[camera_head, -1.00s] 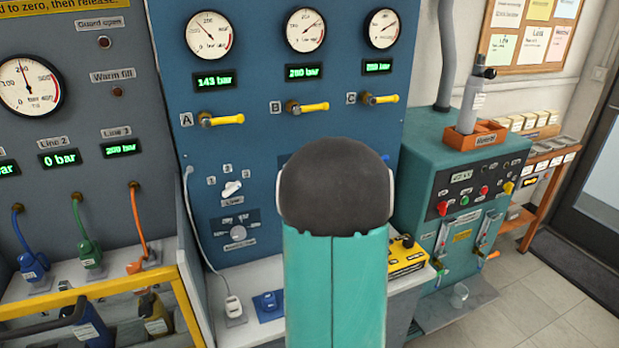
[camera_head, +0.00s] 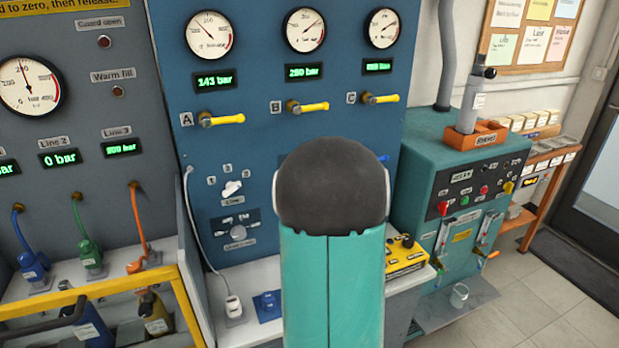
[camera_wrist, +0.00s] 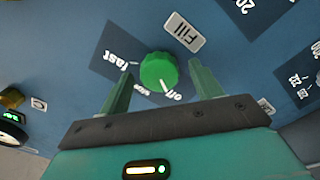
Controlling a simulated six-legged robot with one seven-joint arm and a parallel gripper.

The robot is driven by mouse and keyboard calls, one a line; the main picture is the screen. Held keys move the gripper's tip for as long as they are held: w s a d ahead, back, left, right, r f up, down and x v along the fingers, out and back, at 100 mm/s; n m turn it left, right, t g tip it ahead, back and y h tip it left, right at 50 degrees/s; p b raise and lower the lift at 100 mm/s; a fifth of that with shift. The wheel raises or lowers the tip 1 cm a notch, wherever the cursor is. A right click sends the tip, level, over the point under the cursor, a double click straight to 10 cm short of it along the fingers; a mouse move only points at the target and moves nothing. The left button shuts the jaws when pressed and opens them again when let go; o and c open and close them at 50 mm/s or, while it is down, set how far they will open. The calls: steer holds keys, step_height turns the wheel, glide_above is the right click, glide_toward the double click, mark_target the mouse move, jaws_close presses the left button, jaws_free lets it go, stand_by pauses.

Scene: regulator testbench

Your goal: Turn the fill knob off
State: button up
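The round green fill knob (camera_wrist: 159,71) is on the blue panel in the wrist view, beside a "Fill" label (camera_wrist: 184,31). Its white pointer mark points down and right, close to the word "off" (camera_wrist: 174,96). The words "slow" and "fast" (camera_wrist: 115,60) lie further left around it. My gripper (camera_wrist: 160,72) is open, with one green finger on each side of the knob and visible gaps between. I cannot tell how deep the fingertips reach. In the head view my arm hides the knob and gripper.
The blue panel (camera_head: 255,150) carries gauges and yellow lever valves A (camera_head: 222,120), B (camera_head: 308,107) and C (camera_head: 380,99). A white selector (camera_head: 232,188) is left of my arm. A yellow control box (camera_head: 405,258) sits on the bench at right, beside a teal machine (camera_head: 440,150).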

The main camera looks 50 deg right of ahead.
steer(key=v, duration=1.4)
stand_by(0.4)
